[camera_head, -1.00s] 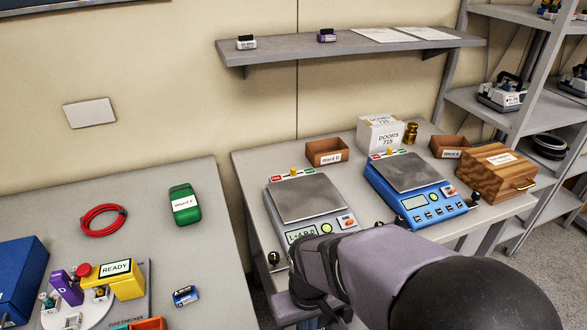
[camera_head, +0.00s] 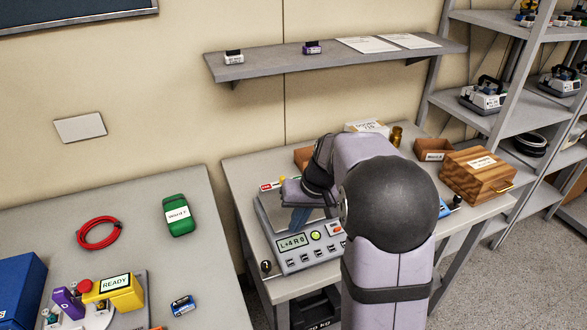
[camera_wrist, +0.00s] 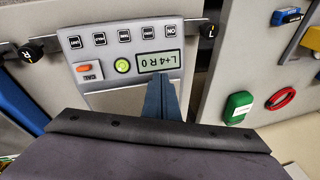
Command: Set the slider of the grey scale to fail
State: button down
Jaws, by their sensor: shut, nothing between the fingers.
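The grey scale (camera_head: 318,258) stands on the right-hand table with its display reading "L+4 R 0". Its display panel (camera_wrist: 120,50) shows upside down in the wrist view. Behind its pan, a red label (camera_head: 266,187) and a small yellow slider knob (camera_head: 283,180) show at the left end of the back strip. The rest of the strip is hidden by my arm. My gripper (camera_head: 297,222) is shut and empty, pointing down over the pan. In the wrist view, my shut fingers (camera_wrist: 160,97) appear beside the display; contact cannot be told.
A black knob (camera_head: 266,267) sits at the table's left front edge. A wall shelf (camera_head: 340,58) hangs above. The left table holds a green case (camera_head: 180,225).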

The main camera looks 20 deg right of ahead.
jog(key=w+d+r+m+t+p, duration=0.1)
jog(key=w+d+r+t, duration=0.1)
jog(key=w+d+r, duration=0.2)
jog(key=w+d+r+t+y+p, duration=0.1)
jog(key=w+d+r+p, duration=0.1)
jog(key=w+d, duration=0.5)
jog(key=shift+w+d+r+m+t, duration=0.4)
jog(key=shift+d+r, duration=0.45)
jog(key=shift+d, duration=0.1)
jog(key=shift+a+f, duration=0.1)
jog(key=p+x, duration=0.4)
jog(key=x, duration=0.5)
jog(key=shift+w+a+f, duration=0.1)
jog(key=shift+w+f, duration=0.05)
jog(key=shift+w, duration=0.05)
jog(key=shift+w+a+f+p, duration=0.1)
jog(key=shift+w+a+p, duration=0.25)
jog(key=shift+a+p, duration=0.25)
jog(key=shift+w+a+p, duration=0.35)
jog(key=shift+a+p, duration=0.1)
jog(key=shift+a, duration=0.2)
jog(key=shift+w+a+f, duration=0.2)
jog(key=shift+w+a, duration=0.1)
jog(key=shift+a, duration=0.2)
